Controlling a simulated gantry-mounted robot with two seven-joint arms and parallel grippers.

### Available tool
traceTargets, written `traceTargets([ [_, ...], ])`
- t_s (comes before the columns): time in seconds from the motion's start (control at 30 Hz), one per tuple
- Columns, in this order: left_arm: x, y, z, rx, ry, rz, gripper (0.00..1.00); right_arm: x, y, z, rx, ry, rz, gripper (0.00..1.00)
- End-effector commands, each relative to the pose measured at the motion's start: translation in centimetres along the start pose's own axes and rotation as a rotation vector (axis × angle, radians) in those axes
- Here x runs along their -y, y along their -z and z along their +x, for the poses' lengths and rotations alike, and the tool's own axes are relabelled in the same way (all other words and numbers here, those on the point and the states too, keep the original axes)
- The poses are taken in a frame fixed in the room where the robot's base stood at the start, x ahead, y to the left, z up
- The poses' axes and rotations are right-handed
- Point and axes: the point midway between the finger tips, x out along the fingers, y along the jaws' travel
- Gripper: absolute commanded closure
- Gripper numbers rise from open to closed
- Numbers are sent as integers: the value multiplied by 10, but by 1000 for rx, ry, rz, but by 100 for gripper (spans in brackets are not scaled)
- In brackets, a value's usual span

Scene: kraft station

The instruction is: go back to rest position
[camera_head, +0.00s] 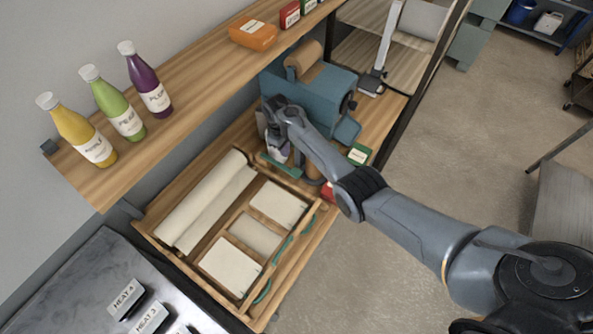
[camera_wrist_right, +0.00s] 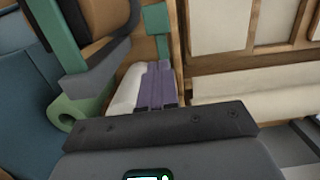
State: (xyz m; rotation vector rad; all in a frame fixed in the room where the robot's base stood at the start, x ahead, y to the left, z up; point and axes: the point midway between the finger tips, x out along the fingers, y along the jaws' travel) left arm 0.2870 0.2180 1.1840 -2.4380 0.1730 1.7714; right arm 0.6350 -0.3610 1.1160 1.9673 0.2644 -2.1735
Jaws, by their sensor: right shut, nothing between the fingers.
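My right gripper (camera_head: 278,152) is at the end of the grey arm that comes in from the lower right. It is over the wooden counter, beside the teal machine and near the far end of the wooden tray. In the right wrist view its narrow purple-grey fingers (camera_wrist_right: 158,86) are together, with nothing seen between them. A pale object (camera_wrist_right: 127,92) lies just behind or beside the fingers; I cannot tell if they touch. My left gripper is not in view.
The teal machine (camera_head: 335,95) with a brown paper roll (camera_head: 304,58) stands close to my gripper. The wooden tray (camera_head: 197,272) holds paper rolls and pale sheets. A shelf (camera_head: 190,98) with several bottles runs above the counter. The floor (camera_head: 425,150) to the right is open.

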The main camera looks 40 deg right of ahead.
Motion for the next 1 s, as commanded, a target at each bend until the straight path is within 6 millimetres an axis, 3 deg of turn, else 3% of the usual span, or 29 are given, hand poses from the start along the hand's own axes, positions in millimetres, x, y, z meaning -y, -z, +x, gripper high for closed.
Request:
traceTargets([
  [0.37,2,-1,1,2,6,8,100,0,-1,2,-1,-3,1,100],
  [0.57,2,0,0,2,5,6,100,6,-16,19,-16,-40,14,100],
  [0.77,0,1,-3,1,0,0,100,31,-57,46,-70,-111,34,100],
  [1.0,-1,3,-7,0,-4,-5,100,94,-134,52,-176,-156,43,100],
])
